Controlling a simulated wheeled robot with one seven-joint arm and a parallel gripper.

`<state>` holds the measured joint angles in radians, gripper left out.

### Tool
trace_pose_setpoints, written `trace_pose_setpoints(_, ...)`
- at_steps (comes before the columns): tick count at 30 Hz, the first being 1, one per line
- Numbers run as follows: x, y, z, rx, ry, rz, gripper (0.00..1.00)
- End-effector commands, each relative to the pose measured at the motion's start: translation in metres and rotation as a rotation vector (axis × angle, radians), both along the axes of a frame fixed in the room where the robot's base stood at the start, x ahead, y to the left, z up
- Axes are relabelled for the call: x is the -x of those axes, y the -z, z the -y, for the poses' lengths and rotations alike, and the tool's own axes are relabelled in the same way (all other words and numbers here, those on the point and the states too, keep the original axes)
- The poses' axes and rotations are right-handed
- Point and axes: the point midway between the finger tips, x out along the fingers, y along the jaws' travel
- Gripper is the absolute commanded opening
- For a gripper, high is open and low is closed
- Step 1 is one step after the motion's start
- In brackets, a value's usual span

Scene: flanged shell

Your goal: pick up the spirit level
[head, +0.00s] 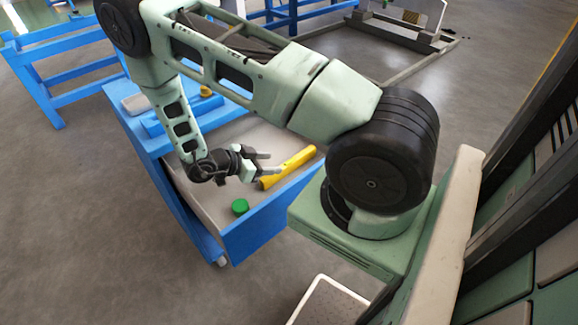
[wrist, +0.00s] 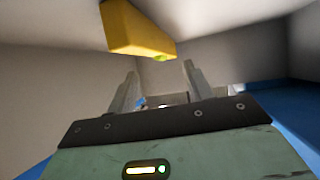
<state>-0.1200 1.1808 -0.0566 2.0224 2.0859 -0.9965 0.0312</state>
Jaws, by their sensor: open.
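The spirit level (head: 287,167) is a yellow bar with a greenish spot near its end. In the head view it lies at a slant in the blue-sided, pale-floored open box or drawer. My gripper (head: 268,163) is open, close beside the level's left part. In the wrist view the level (wrist: 138,30) is at the top, beyond the fingertips of my gripper (wrist: 160,80). Nothing is seen between the fingers. The level's far end is cut off by the top edge of the wrist view.
A green round object (head: 240,207) lies near the front corner of the box. The blue front wall (head: 258,222) of the box stands close to my gripper. A small yellow object (head: 205,91) and a blue piece sit on the blue bench behind my arm.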

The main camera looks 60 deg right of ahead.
Motion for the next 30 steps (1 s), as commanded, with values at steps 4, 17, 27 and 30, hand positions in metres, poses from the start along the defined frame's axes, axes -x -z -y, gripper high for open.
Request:
trace_pose_setpoints(4,0.005,0.006,0.011,0.000,-0.001,0.000,0.51)
trace_pose_setpoints(17,0.023,0.028,0.050,0.000,-0.002,0.000,0.51)
trace_pose_setpoints(27,0.024,0.031,0.054,-0.001,-0.002,0.002,0.40)
trace_pose_setpoints(30,0.024,0.031,0.054,-0.001,-0.003,0.002,0.12)
